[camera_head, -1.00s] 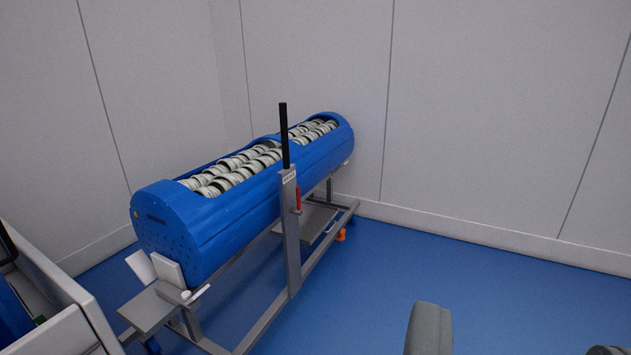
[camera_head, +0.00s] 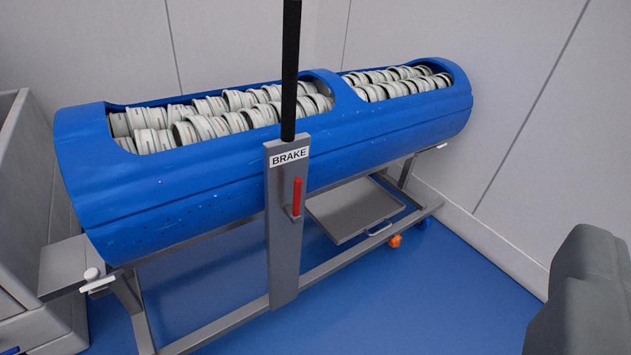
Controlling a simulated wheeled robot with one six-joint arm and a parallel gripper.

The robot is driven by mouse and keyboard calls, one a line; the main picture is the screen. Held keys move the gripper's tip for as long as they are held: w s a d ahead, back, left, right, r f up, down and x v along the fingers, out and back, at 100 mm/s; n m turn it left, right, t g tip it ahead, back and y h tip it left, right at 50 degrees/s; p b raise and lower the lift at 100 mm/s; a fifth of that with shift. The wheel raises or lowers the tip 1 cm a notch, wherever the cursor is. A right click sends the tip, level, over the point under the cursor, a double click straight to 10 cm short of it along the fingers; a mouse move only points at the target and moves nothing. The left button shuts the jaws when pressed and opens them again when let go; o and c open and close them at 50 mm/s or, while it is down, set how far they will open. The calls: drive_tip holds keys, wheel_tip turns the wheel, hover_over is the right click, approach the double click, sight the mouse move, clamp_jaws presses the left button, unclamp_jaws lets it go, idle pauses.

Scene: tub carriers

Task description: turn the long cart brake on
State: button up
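The long cart (camera_head: 180,185) is a long blue tub on a grey metal frame, standing along the wall. A grey upright post (camera_head: 284,235) on its near side carries a label (camera_head: 289,157) reading BRAKE. A red brake handle (camera_head: 297,196) sits on the post just below the label and points upward. A black bar (camera_head: 290,70) rises from the top of the post. A grey part of my gripper (camera_head: 585,295) shows at the lower right, well apart from the handle. Its fingertips are not clearly shown, so its opening cannot be judged.
The tub holds several rows of pale rings (camera_head: 215,118). A grey shelf (camera_head: 352,208) and an orange caster part (camera_head: 395,241) are low behind the post. A grey-white box-like unit (camera_head: 25,190) stands at the left. Blue floor (camera_head: 430,300) is clear at the front right.

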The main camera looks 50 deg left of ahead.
drive_tip(key=w+a+f+n+y, duration=0.1)
drive_tip(key=w+a+f, duration=0.3)
drive_tip(key=w, duration=0.1)
drive_tip(key=n+g+y, duration=0.6)
drive_tip(key=y, duration=0.3)
approach(297, 189)
drive_tip(key=x, duration=0.9)
drive_tip(key=shift+w, duration=0.15)
